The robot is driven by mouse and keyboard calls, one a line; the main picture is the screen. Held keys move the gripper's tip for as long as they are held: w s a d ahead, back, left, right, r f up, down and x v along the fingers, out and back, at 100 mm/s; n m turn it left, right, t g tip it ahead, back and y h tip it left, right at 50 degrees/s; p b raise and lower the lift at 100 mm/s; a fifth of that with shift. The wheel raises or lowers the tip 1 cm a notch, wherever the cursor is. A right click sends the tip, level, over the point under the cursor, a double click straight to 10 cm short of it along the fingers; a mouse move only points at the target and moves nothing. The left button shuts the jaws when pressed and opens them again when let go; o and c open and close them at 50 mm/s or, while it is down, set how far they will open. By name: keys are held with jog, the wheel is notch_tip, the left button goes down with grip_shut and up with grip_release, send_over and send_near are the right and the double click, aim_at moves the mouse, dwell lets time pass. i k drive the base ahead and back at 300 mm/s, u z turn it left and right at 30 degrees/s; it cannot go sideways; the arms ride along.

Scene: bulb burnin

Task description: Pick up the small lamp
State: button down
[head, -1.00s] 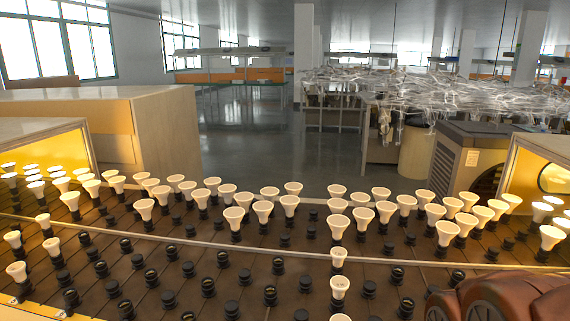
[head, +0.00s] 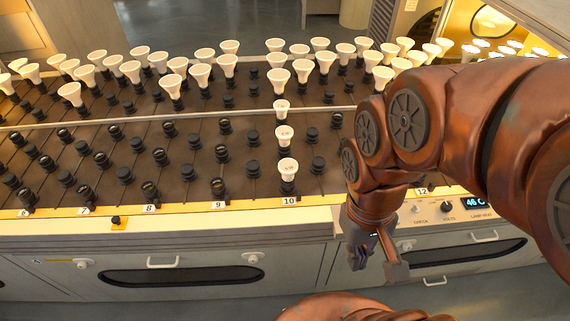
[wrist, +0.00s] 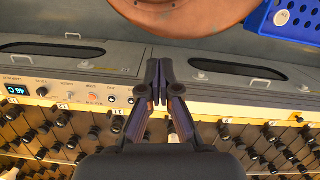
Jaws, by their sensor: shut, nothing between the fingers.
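Many white lamps stand in black sockets on the brown sloped rack; small ones stand one behind another in row 10. The nearest small lamp (head: 288,168) is upright at the front edge. A second small lamp (head: 284,134) and a third (head: 281,107) stand behind it. My gripper (head: 372,258) is right of the nearest lamp, over the rack's front face, pointing down. It is shut and empty, with its fingers together in the wrist view (wrist: 157,100). That view shows white lamps partly beside and behind the fingers; I cannot tell which they are.
The rack's front edge (head: 190,210) carries row numbers. A control panel (head: 450,209) with a 46 C display is right of my gripper. Drawers with handles (head: 163,262) lie below. A blue crate (wrist: 262,22) is at the wrist view's upper right. Many sockets are empty.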

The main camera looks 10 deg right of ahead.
aim_at(287, 166)
jog(key=k, duration=1.2)
jog(key=u, duration=0.75)
jog(key=i, duration=1.1)
jog(key=u, duration=0.2)
